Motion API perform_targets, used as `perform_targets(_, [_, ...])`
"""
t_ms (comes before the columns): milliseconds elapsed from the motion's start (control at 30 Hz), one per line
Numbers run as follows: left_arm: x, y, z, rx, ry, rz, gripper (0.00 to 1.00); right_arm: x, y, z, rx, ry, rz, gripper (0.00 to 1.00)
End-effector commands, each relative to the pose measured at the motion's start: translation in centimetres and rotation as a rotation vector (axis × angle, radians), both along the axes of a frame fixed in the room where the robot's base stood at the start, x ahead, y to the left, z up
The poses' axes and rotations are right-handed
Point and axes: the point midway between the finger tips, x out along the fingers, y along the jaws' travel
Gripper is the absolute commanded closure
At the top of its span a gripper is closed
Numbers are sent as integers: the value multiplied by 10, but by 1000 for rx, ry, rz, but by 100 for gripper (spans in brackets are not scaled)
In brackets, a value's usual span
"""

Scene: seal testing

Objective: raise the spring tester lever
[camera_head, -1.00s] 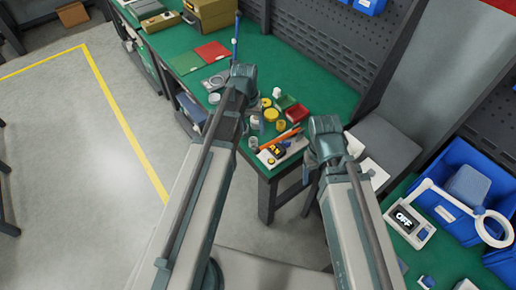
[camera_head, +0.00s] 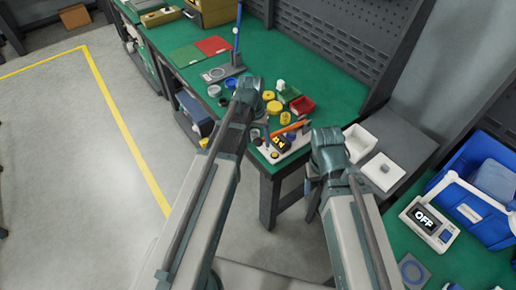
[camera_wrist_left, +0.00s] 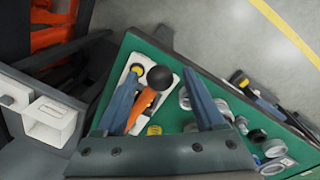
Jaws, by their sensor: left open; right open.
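The spring tester (camera_head: 271,156) is a pale base with a small lit display at the near corner of the green bench. Its orange lever (camera_head: 293,127) shows behind the display. In the left wrist view the orange lever (camera_wrist_left: 141,108) ends in a black ball knob (camera_wrist_left: 160,77). My left gripper (camera_wrist_left: 162,76) is open, its two blue-grey fingers spread, with the knob between them in the picture; contact cannot be told.
Small jars, a yellow lid (camera_head: 269,95) and a red bin (camera_head: 302,106) crowd the bench beside the tester. A stand with a blue-tipped rod (camera_head: 237,42) is farther back. At right are white trays (camera_head: 360,142), a meter reading OFF (camera_head: 425,222) and blue bins (camera_head: 480,180).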

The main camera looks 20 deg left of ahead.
Motion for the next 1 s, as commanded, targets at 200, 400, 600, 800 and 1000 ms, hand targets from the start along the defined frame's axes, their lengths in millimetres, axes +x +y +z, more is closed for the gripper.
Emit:
perform_targets(200, [0,-1,-15,0,0,0,29,0,0,-15,0,0,0,29])
perform_targets(400, [0,-1,-14,0,0,0,29,0,0,-14,0,0,0,29])
perform_targets(600, [0,-1,-14,0,0,0,58,0,0,-14,0,0,0,29])
perform_targets(800, [0,-1,-14,0,0,0,94,0,0,-14,0,0,0,29])
perform_targets(1000, [0,-1,-14,0,0,0,100,0,0,-14,0,0,0,29])
